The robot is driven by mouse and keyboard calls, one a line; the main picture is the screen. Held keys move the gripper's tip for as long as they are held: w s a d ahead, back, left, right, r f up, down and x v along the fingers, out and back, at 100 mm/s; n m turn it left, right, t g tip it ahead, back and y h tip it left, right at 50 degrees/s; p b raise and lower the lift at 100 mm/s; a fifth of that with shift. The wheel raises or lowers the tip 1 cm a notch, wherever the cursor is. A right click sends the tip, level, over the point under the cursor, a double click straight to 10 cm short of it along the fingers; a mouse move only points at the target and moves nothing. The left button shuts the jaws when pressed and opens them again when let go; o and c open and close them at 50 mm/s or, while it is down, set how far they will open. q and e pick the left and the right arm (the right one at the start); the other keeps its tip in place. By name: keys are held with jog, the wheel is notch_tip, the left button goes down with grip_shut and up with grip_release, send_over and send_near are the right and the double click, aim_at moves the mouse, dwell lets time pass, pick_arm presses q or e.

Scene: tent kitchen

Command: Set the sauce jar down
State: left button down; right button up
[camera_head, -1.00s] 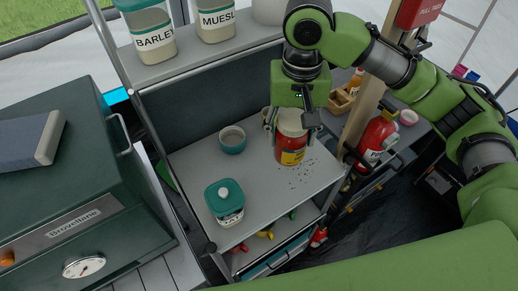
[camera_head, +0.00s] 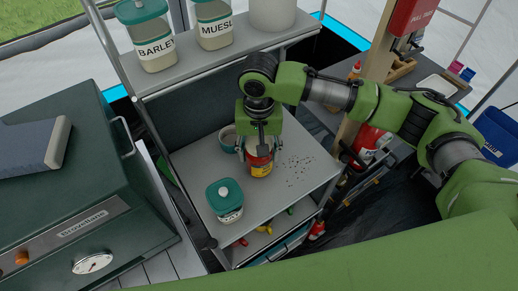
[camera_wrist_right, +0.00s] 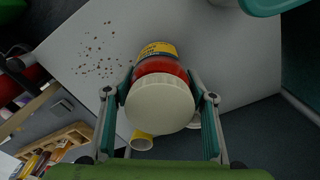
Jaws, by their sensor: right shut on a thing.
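The sauce jar (camera_head: 260,163) has red contents, a yellow label and a pale lid. It is at the middle of the grey trolley top (camera_head: 275,204), upright or nearly so. My right gripper (camera_head: 257,150) comes from above and is shut around it. In the right wrist view the jar's round cream lid (camera_wrist_right: 160,103) sits between the two fingers of my right gripper (camera_wrist_right: 160,97). I cannot tell whether the jar's base touches the surface. My left gripper is not in view.
A teal-lidded jar (camera_head: 225,200) stands front left of the sauce jar, and a teal bowl (camera_head: 228,139) is close behind left. Dark specks (camera_head: 296,168) lie to the right. Barley (camera_head: 148,38) and muesli (camera_head: 214,25) jars stand on the upper shelf. The trolley top's front right is clear.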

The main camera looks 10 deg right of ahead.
jog(key=o, duration=1.8)
jog(key=shift+f, duration=0.1)
jog(key=shift+o, duration=0.2)
